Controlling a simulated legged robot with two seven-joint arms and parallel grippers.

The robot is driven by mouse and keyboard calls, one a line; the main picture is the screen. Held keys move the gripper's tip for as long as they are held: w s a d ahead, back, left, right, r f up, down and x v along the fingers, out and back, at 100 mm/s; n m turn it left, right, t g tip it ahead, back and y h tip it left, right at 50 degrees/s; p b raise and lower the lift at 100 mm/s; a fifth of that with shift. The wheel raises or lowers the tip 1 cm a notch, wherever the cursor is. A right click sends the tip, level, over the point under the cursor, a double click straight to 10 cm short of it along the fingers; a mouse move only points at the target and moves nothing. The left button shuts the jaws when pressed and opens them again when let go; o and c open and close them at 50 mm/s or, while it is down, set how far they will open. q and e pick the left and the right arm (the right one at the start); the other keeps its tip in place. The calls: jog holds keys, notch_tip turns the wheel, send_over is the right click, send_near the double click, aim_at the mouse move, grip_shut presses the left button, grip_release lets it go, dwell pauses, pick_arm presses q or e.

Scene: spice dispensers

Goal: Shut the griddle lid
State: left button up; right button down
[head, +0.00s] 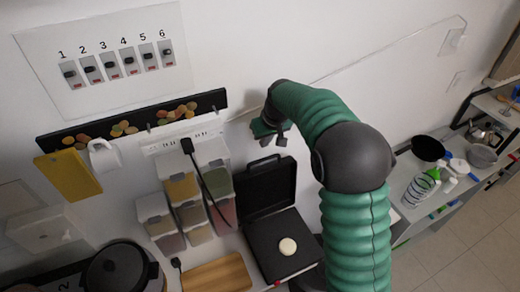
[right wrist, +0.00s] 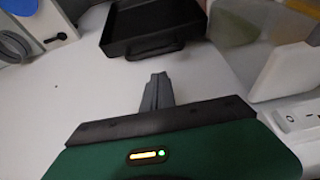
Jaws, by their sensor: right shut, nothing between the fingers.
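The black griddle stands open on the counter in the head view. Its lid (head: 265,187) is raised at the back, with a handle on its top edge. Its flat base (head: 283,250) carries a round pale item (head: 288,246). My right gripper (head: 268,132) is shut and empty, above and behind the lid's handle, near the wall. In the right wrist view the shut fingers (right wrist: 157,90) point toward the lid and its handle (right wrist: 155,47), with a gap between them. My left gripper is not in view.
Clear spice dispensers (head: 183,190) stand left of the lid, below a power strip (head: 180,138) with a black cord. A wooden board (head: 216,274) lies left of the base. A black pot (head: 115,268) is at the lower left. A side shelf with a pan (head: 428,148) is at right.

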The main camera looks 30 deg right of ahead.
jog(key=p, duration=0.3)
send_over(262, 161)
notch_tip(262, 161, down, 5)
jog(key=shift+d+r, duration=0.1)
jog(key=shift+r, duration=0.05)
jog(key=x, duration=0.4)
jog(key=shift+w+p, duration=0.35)
jog(key=shift+p, duration=0.05)
jog(key=shift+s+d, duration=0.1)
jog(key=shift+s, duration=0.05)
jog(key=shift+s, duration=0.1)
